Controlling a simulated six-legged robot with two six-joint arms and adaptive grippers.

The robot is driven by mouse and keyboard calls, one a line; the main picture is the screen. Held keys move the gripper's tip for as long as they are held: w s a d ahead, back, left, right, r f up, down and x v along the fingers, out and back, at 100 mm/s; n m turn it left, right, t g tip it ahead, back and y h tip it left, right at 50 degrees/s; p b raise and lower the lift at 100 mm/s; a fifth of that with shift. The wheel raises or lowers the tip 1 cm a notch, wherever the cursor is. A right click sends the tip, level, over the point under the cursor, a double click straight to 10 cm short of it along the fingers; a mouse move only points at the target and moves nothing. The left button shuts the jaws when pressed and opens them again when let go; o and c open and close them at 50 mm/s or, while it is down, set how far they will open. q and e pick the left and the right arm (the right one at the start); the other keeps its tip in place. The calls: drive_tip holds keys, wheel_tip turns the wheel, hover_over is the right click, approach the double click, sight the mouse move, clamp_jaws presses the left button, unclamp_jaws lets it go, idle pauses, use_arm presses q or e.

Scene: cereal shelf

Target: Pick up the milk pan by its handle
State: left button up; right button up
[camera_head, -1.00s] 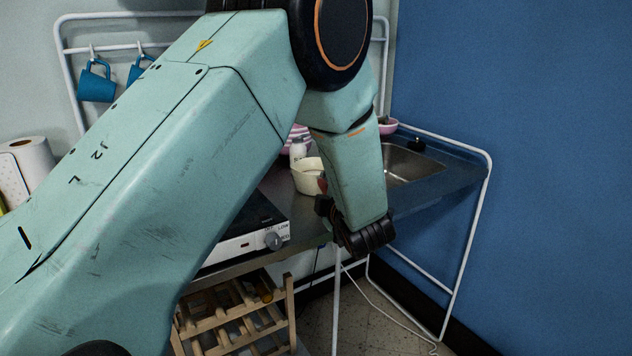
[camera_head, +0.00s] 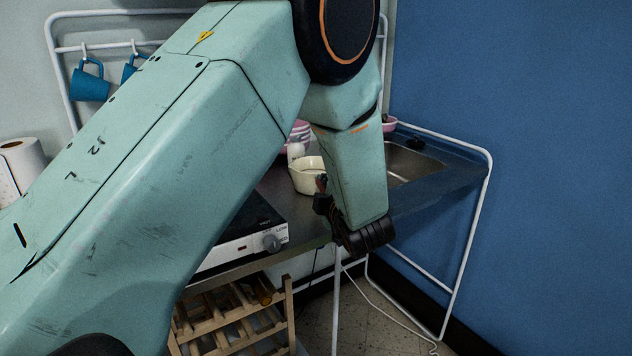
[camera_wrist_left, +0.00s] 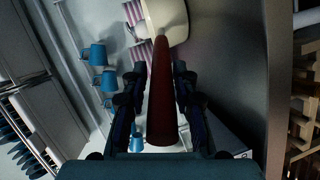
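The milk pan (camera_head: 306,177) is cream-white and stands on the metal counter, partly behind my left forearm in the head view. In the left wrist view the pan (camera_wrist_left: 166,22) is at the top, and its long dark red handle (camera_wrist_left: 161,100) runs down the middle. My left gripper (camera_wrist_left: 158,78) has one dark finger on each side of the handle. The fingers look open, with a narrow gap at least on the left side. In the head view only a small dark part of the left gripper (camera_head: 322,196) shows, beside the pan. My right gripper is not in view.
A hot plate (camera_head: 243,243) with a knob sits left of the pan on the counter (camera_head: 312,232). A sink (camera_head: 410,162) is to the right. Pink striped dishes (camera_head: 299,135) stand behind the pan. Blue mugs (camera_head: 90,82) hang on the rack. A wooden rack (camera_head: 235,318) is below.

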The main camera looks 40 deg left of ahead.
use_arm(q)
drive_tip(key=shift+w+a+f, duration=0.25)
drive_tip(key=shift+a+f, duration=0.1)
drive_tip(key=shift+a, duration=0.05)
drive_tip(key=shift+c, duration=2.2)
drive_tip(key=shift+s+d+r, duration=0.15)
drive_tip(key=shift+d+r, duration=0.05)
drive_tip(key=shift+d, duration=0.1)
clamp_jaws()
drive_tip(key=shift+a, duration=0.1)
drive_tip(key=shift+a+f, duration=0.1)
drive_tip(key=shift+r, duration=0.25)
